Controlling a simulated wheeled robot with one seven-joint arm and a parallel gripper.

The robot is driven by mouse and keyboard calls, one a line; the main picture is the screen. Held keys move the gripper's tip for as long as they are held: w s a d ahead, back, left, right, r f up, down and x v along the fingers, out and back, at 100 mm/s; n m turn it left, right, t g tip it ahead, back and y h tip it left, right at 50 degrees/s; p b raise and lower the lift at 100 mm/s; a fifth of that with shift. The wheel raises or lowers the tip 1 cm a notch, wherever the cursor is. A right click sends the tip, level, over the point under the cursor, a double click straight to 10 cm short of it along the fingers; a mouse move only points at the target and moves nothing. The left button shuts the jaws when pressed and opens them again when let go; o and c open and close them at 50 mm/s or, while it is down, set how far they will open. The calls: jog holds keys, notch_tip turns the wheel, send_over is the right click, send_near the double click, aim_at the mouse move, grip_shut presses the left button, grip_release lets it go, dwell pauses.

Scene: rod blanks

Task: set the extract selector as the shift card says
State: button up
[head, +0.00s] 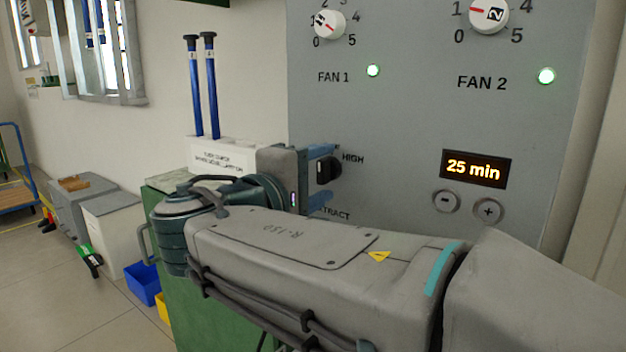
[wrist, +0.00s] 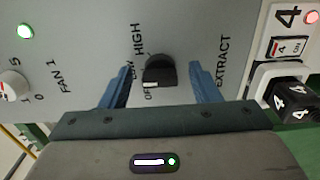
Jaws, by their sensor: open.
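The extract selector is a black knob (head: 328,169) on the grey panel (head: 405,130), with HIGH beside it and EXTRACT below, partly covered. The wrist view shows the knob (wrist: 160,70) with OFF, LOW and HIGH around it. A pale mark on it lies at the OFF side. My gripper (wrist: 160,67) is open, with one blue finger on each side of the knob and gaps visible. In the head view my gripper (head: 322,177) reaches the panel from the left. I cannot make out a shift card.
FAN 1 (head: 329,24) and FAN 2 (head: 489,14) dials sit above, with lit green lamps. A display (head: 475,169) reads 25 min, over minus and plus buttons. Blue rods (head: 211,90) stand in a white block left of my gripper. A 4-marked switch (wrist: 285,75) sits beyond EXTRACT.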

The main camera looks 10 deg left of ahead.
jog(key=p+v, duration=0.2)
jog(key=v, duration=1.1)
jog(key=shift+s+p, duration=0.35)
jog(key=shift+a, duration=0.15)
